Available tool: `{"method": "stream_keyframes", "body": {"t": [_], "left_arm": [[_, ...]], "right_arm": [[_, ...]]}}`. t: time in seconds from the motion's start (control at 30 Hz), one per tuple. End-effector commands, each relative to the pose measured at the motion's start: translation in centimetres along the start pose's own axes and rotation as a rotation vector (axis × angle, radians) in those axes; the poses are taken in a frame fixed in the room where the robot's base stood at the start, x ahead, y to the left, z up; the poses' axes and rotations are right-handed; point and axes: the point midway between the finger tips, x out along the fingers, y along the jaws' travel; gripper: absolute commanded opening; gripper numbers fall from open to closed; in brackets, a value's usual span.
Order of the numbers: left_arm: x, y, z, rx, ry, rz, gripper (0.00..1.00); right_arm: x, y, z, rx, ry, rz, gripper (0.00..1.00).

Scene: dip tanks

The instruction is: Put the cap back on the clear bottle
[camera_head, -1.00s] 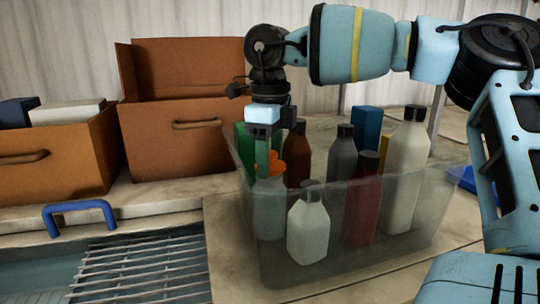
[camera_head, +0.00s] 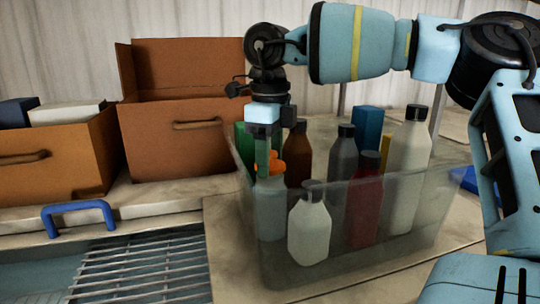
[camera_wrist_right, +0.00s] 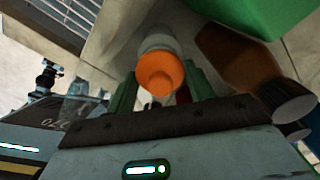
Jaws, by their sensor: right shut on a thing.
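The clear bottle (camera_head: 270,212) stands upright in the front left part of a see-through bin (camera_head: 345,262). My right gripper (camera_head: 268,165) points down over its mouth, with green fingers shut on the orange cap (camera_head: 273,169). The cap is at the top of the bottle's neck; I cannot tell whether it is fully seated. In the right wrist view, the orange cap (camera_wrist_right: 160,75) lies between the fingers, lined up with the pale bottle top (camera_wrist_right: 158,42) behind it. My left gripper is not in view.
A white bottle (camera_head: 310,228) stands close on the right of the clear bottle. A brown bottle (camera_head: 297,160), a grey bottle (camera_head: 342,165), a red bottle (camera_head: 364,205) and a tall pale bottle (camera_head: 408,170) share the bin. Brown boxes (camera_head: 180,140) stand left, behind a metal rack (camera_head: 140,268).

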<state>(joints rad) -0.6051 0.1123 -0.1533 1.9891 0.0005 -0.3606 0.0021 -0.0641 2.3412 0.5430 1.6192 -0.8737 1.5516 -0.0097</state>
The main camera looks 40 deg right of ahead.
Motion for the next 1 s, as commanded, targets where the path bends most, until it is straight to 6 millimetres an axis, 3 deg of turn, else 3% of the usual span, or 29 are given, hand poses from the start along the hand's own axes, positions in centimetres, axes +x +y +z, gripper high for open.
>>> {"method": "stream_keyframes", "body": {"t": [1.0], "left_arm": [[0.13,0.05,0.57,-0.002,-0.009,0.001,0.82]], "right_arm": [[0.12,0.01,0.01,0.0,0.0,0.0,0.28]]}}
